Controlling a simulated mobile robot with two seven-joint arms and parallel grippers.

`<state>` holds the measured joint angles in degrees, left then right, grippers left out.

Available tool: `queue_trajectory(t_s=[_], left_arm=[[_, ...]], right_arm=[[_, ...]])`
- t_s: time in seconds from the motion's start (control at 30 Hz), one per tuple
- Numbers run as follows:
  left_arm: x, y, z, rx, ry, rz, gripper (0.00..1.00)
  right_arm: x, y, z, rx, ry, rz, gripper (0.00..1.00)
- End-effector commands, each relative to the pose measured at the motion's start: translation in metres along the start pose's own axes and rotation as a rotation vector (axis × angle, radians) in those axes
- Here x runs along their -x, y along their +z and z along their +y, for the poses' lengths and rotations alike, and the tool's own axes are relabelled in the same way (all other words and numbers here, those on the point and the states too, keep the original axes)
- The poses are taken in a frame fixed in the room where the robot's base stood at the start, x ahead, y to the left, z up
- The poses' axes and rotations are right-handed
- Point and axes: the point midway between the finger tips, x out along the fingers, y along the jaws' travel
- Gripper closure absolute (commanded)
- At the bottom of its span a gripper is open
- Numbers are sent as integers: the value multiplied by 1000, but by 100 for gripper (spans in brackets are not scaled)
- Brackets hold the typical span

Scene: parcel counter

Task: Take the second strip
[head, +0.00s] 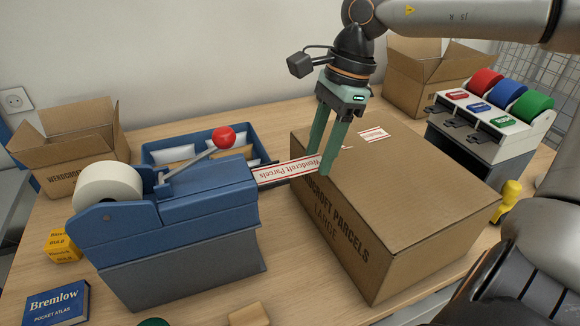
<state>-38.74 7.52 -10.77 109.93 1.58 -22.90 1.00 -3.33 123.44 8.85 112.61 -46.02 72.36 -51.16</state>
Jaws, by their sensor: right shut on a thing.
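The strip (286,171), white with red edges and the words "Wendcroft Parcels", sticks out of the front of the blue tape dispenser (205,195). My right gripper (322,170), with green fingers, is shut on the strip's free end, just at the near left side of the large cardboard box (420,185). The strip spans from the dispenser's mouth to the fingers; I cannot tell if it is cut there. The dispenser has a white roll (108,187) and a lever with a red knob (223,138), which is raised. A short red-edged label piece (373,135) lies on the box top. My left gripper is not in view.
A blue tray (151,158) with packets stands behind the dispenser. Open cartons (70,155) (425,80) stand at the back left and back right. A dispenser with red, blue and green rolls (495,115) stands right, near a yellow-handled tool (509,193).

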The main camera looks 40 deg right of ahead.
Motion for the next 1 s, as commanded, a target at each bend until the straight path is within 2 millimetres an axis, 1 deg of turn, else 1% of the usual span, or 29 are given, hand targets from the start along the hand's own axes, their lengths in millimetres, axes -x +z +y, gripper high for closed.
queue_trajectory(t_s=[0.03,0.4,0.77,0.87,1.0], left_arm=[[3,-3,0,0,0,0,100],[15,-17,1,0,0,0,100],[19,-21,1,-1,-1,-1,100],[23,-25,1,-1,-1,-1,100],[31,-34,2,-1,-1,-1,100]], right_arm=[[4,0,0,0,-1,-1,71],[27,-3,0,-1,-1,-1,71],[35,-3,0,-1,-1,0,71],[42,-1,0,0,-1,0,71],[56,2,0,0,-2,0,71]])
